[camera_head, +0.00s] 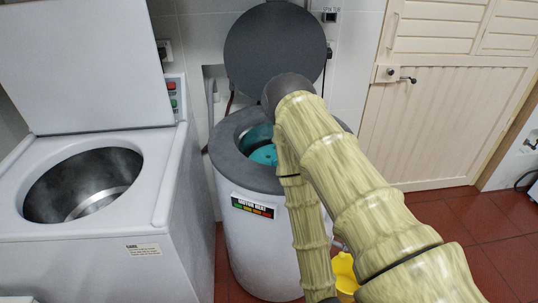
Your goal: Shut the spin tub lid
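The spin tub (262,235) is a white round drum with a dark grey rim, standing in the middle of the view. Its round dark grey lid (268,52) stands open and upright behind the opening, against the tiled wall. Something teal (264,154) shows inside the tub. My bamboo-patterned arm crosses in front of the tub's right side and hides part of its rim and opening. The arm's bend overlaps the lid's lower right edge; I cannot tell whether they touch. My gripper cannot be seen.
A white washing machine (175,215) with its square lid (85,60) raised stands on the left, close beside the tub. A yellow object (345,272) is on the floor at the tub's lower right. A cream door (450,130) is behind; red tiled floor (490,225) lies open at right.

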